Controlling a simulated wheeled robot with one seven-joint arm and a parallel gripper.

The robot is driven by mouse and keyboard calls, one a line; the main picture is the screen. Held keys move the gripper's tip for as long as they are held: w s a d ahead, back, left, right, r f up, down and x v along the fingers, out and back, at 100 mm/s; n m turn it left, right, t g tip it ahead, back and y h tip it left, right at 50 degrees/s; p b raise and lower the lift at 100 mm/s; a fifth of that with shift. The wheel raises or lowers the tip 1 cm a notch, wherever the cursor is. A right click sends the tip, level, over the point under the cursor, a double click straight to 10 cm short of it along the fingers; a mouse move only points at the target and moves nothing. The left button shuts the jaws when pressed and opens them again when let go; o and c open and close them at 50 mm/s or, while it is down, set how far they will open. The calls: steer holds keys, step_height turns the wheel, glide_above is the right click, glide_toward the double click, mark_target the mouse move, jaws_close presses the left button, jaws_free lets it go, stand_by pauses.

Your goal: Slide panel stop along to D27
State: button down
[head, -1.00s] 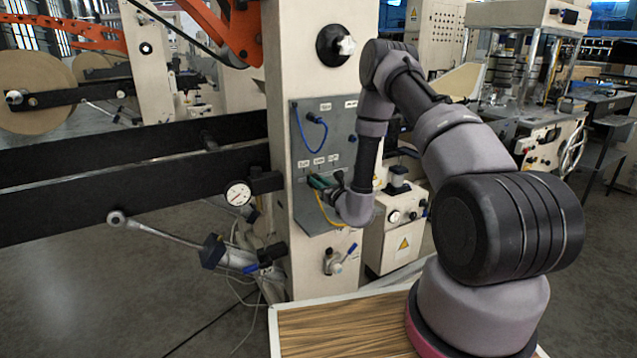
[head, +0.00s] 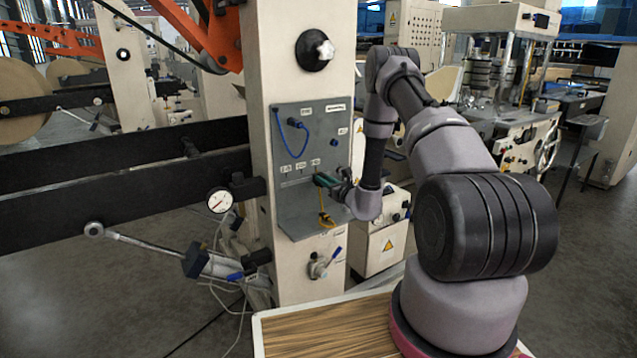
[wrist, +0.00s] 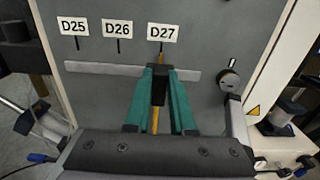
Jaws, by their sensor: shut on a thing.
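The panel stop (wrist: 159,88), a dark block with a yellow-orange strip, sits on the pale horizontal rail (wrist: 100,68) in the wrist view. It is beneath the D27 label (wrist: 163,32), nearly in line with that label's tick mark. The D26 label (wrist: 118,29) and D25 label (wrist: 73,28) are to its left. My gripper (wrist: 160,78) has teal fingers shut on the stop, one on each side, hiding part of it. In the head view, my gripper (head: 322,181) is at the grey panel (head: 300,140), just right of the row of small labels.
A round knob (wrist: 229,80) stands right of the rail's end. A blue-handled valve (head: 322,264) is lower on the column.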

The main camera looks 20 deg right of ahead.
steer(key=c, duration=0.8)
jaws_free()
steer(key=shift+o, duration=0.2)
steer(key=shift+s, duration=0.1)
steer(key=v, duration=1)
steer(key=shift+s+d, duration=0.15)
steer(key=shift+s, duration=0.2)
